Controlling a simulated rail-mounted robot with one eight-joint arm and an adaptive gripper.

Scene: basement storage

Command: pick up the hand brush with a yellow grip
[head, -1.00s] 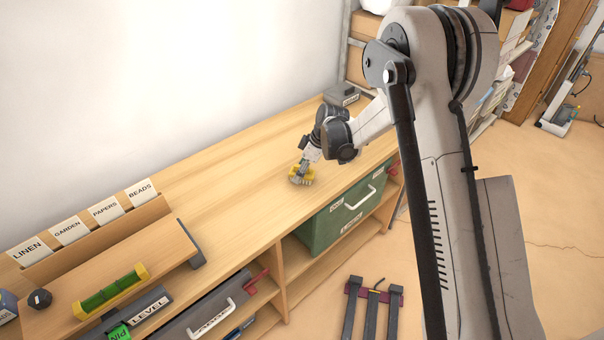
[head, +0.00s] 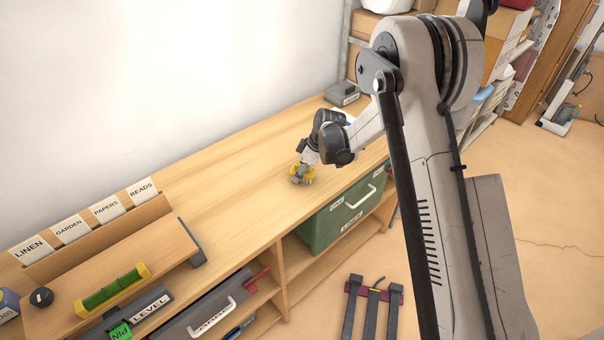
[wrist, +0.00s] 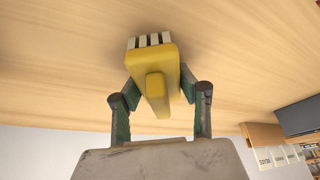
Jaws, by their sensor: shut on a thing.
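The hand brush (head: 308,176) is yellow and small in the head view, at my gripper on the wooden bench top. My gripper (wrist: 159,84) is shut on the brush, one finger along each side. In the head view my gripper (head: 301,174) points down at the bench and partly hides the brush. I cannot tell whether the bristles touch the wood.
The bench top (head: 235,200) is clear around the brush. A grey labelled box (head: 341,94) stands at its far end. A labelled divider rack (head: 95,240) and a green-and-yellow level (head: 110,290) are at the near left. A green case (head: 340,215) sits on the shelf below.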

